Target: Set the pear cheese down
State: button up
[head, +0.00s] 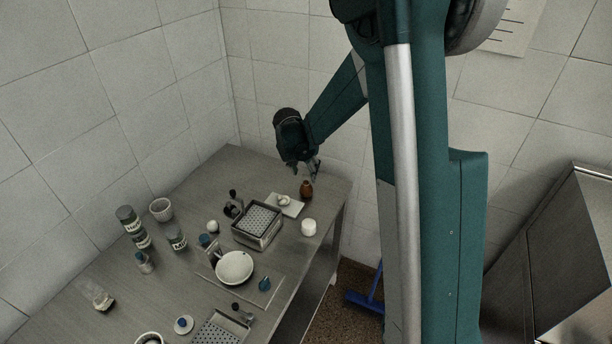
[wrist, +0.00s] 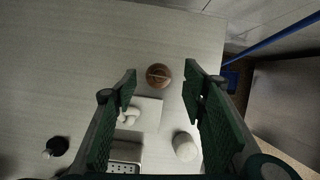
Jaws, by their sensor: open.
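The pear cheese, which I take to be the brown rounded thing with a narrower top (head: 306,189), stands on the metal table near its far right corner. In the wrist view the pear cheese (wrist: 158,77) looks round, with a pale line across its top. It is just beyond the white board's edge. My gripper (head: 314,169) is above it, pointing down. In the wrist view my gripper (wrist: 160,73) has its jaws wide apart, one on each side of the pear cheese in the picture. No contact shows.
A white board (head: 291,209) with a pale lobed thing is beside the cheese. A white cylinder (head: 308,228) and a perforated metal basket (head: 257,234) stand nearby. A white bowl (head: 234,267) and several jars are farther left. The table's right edge is close.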

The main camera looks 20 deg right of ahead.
jog(key=shift+v, duration=1.05)
jog(key=shift+r, duration=0.1)
jog(key=s+a+r+m+t+y, duration=0.1)
jog(key=s+a+r+m, duration=0.1)
jog(key=s+r+m, duration=0.65)
jog(key=s+a+r+m+t+y, duration=0.1)
jog(key=s+a+r+m, duration=0.1)
jog(key=s+r+m, duration=0.65)
jog(key=s+a+r+m+t+y, duration=0.1)
jog(key=s+m, duration=1)
jog(key=s, duration=1.1)
jog(key=shift+s+a+r+t, duration=0.25)
jog(key=shift+a+t, duration=0.25)
jog(key=shift+a, duration=0.45)
